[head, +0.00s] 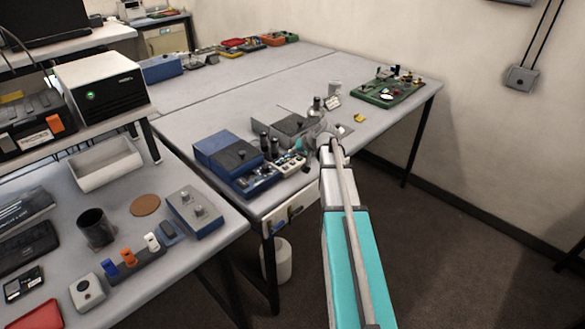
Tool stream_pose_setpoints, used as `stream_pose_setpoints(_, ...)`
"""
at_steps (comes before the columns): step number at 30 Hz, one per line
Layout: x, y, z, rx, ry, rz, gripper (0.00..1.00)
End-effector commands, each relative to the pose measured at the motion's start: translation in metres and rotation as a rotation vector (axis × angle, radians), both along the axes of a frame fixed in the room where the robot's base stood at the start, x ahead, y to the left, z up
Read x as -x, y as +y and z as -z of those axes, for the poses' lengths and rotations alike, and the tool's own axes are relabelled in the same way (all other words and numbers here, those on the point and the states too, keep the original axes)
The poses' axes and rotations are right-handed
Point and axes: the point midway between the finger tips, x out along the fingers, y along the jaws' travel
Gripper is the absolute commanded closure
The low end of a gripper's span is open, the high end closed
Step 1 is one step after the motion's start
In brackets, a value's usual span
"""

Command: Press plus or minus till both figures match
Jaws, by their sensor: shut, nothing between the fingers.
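My arm reaches from the bottom edge to the middle table. My gripper (308,142) is at its far end, shut and empty, small in the view and partly hidden by my own wrist. It is above or beside a small pale unit with dark knobs or buttons (289,163); I cannot tell whether it touches. A pale panel with dark parts (288,212) is at the table's front edge, left of my arm. No plus or minus signs and no figures can be read at this size, so I cannot tell which unit bears them.
Blue boxes (226,152) and a grey box (282,127) stand left of my gripper. A green board (388,92) lies at the table's right end. A nearer table holds a dark cup (96,228) and a grey switch box (195,211). Floor at right is clear.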

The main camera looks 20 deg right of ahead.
Motion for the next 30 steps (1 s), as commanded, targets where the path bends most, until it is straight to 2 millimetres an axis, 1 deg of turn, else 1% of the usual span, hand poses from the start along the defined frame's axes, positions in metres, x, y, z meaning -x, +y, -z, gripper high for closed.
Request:
stream_pose_setpoints(1, 0.000, 0.000, 0.008, 0.000, 0.000, 0.000, 1.00)
stream_pose_setpoints(9, 0.000, 0.000, 0.017, 0.000, 0.000, 0.000, 1.00)
stream_pose_setpoints(30, 0.000, 0.000, 0.017, 0.000, 0.000, 0.000, 1.00)
